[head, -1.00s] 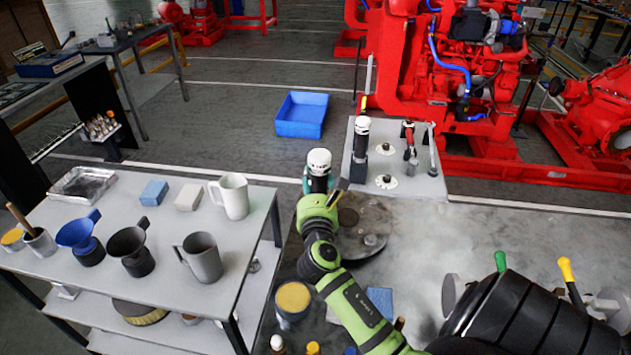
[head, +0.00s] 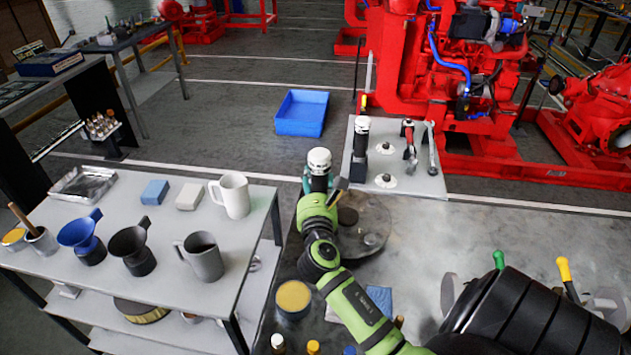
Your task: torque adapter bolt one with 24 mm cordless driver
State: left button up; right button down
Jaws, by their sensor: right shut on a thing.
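My right gripper (head: 319,183) is in the middle of the head view, at the end of the green arm that comes in from the lower right. It is shut on an upright dark tool with a white round top (head: 319,160), which looks like a cordless driver. The gripper hides much of the tool, and I cannot read its size. A similar white-topped tool (head: 362,125) stands on the grey stand (head: 432,185) behind. I cannot pick out adapter bolt one. The driver's lower end is hidden. My left gripper is not in view.
A dark round plate (head: 372,240) lies on the workbench beside my right arm. The grey stand also holds a red-handled tool (head: 408,135) and a wrench-like tool (head: 431,150). A side table (head: 130,200) with mugs is at left. A blue bin (head: 302,112) sits on the floor.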

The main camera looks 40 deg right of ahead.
aim_at(315, 170)
jog(key=shift+s+f+b, duration=0.1)
jog(key=shift+f+b, duration=0.2)
jog(key=shift+f, duration=0.25)
dwell(1.1)
jog(key=shift+w+d+r+p, duration=0.15)
jog(key=shift+w+r+p, duration=0.05)
jog(key=shift+r+p, duration=0.9)
jog(key=shift+s+r+p, duration=0.15)
jog(key=shift+r+p, duration=1.75)
jog(key=shift+p, duration=0.1)
